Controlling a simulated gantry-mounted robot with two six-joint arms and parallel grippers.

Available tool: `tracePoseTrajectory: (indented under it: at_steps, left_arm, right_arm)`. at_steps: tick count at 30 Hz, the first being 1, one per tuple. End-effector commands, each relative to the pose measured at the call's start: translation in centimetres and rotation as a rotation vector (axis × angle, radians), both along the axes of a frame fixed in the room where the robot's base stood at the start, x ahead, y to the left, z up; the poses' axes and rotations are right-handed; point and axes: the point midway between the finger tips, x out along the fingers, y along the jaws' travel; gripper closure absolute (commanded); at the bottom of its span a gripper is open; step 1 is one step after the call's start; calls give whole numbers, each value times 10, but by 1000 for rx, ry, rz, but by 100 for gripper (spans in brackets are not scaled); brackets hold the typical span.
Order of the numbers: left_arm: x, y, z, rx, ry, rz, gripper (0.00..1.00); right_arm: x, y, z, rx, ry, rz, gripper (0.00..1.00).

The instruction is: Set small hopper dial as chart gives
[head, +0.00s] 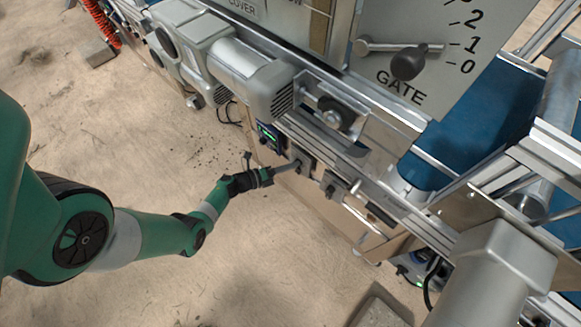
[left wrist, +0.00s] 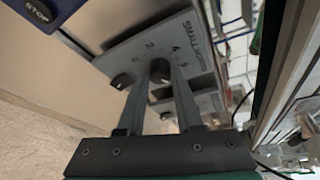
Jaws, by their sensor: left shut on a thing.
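The small hopper dial is a dark round knob (left wrist: 161,76) on a grey plate (left wrist: 140,48) in the left wrist view. The plate reads "SMALL", the rest unclear, with tilted numerals around the knob. My left gripper (left wrist: 159,72) is shut on this knob, one finger on each side. The knob's pointer cannot be made out. In the head view my left gripper (head: 291,165) reaches the first of two small grey dial boxes on the machine's side, and hides part of it. No chart is readable. My right gripper is out of view.
A second dial box (head: 334,186) sits close to the right of the gripper. A small display with a green light (head: 268,136) is just left. Above are a motor (head: 250,78) and a gate lever (head: 408,62) with its scale. Open floor lies left.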

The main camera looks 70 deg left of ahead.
Motion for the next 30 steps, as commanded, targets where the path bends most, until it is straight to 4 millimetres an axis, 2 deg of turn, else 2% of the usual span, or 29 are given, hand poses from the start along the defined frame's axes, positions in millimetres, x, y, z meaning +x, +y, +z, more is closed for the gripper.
tracePoseTrajectory:
  at_steps: [20,21,25,30]
  left_arm:
    - [0,0,0,-60,-29,-2,100]
    - [0,0,0,-60,-29,-2,58]
    - [0,0,-1,-60,-29,-1,36]
    - [0,0,-1,-60,-28,0,36]
  right_arm:
    - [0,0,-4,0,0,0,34]
    - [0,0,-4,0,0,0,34]
    - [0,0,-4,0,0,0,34]
    - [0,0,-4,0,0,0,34]
